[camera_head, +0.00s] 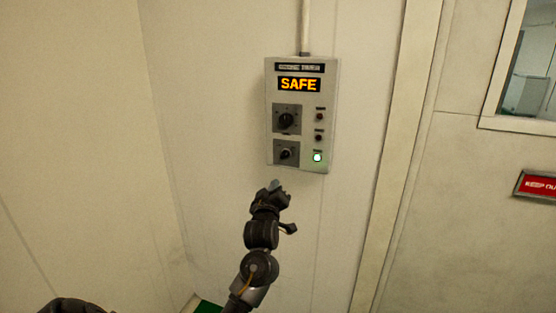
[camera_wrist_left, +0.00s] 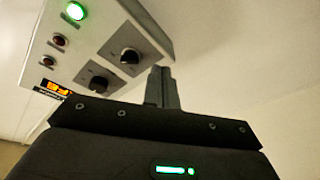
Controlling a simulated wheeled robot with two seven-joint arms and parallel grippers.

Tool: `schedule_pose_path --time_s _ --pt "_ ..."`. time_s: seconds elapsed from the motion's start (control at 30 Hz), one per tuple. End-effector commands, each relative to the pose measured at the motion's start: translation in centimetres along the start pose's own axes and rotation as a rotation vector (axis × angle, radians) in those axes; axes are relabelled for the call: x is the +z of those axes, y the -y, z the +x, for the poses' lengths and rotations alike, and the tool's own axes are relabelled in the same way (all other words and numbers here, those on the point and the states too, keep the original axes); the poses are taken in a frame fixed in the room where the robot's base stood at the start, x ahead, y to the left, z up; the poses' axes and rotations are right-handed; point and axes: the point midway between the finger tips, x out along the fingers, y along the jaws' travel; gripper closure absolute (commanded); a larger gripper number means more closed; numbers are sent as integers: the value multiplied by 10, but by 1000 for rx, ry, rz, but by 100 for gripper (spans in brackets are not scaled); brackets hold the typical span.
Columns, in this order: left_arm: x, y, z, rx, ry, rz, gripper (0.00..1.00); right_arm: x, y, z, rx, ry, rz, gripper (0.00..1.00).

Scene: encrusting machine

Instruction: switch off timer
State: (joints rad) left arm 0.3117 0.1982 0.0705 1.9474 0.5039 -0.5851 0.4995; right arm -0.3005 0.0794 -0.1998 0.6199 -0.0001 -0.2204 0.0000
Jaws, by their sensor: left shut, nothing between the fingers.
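A pale control box (camera_head: 296,115) hangs on the wall with an orange SAFE display (camera_head: 299,84). It has an upper black rotary knob (camera_head: 286,119) and a lower black rotary knob (camera_head: 286,153), and the small labels are unreadable. In the left wrist view, the lower knob (camera_wrist_left: 130,56) and the upper knob (camera_wrist_left: 98,84) appear beside the fingers. My left gripper (camera_head: 274,185) is shut and empty, just below the box's lower edge in the head view. Its closed fingers (camera_wrist_left: 162,75) look apart from the lower knob. My right gripper is not in view.
A green-lit button (camera_head: 317,157) and two dark buttons (camera_head: 319,126) line the box's right side. A conduit (camera_head: 305,28) runs up from the box. A door frame (camera_head: 395,150) and a red sign (camera_head: 537,185) are to the right. The wall around the box is bare.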

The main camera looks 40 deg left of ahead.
Motion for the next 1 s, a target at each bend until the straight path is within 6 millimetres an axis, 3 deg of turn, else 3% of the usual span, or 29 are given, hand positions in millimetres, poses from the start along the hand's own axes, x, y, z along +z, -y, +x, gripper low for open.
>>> schedule_pose_path --time_s 0.03,0.1,0.2,0.67,0.87,1.0 --pt "-26 -12 -1 16 -41 -46 100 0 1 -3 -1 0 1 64" --pt "-50 -21 -4 29 -80 -93 100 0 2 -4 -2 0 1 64" --pt "-69 -28 -7 41 -111 -133 100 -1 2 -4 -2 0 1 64" --pt "-74 -30 -4 44 -118 -139 100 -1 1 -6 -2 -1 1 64" --pt "-80 -32 24 43 -119 -137 100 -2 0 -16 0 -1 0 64" --pt "-84 -34 54 42 -119 -136 100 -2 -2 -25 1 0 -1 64"
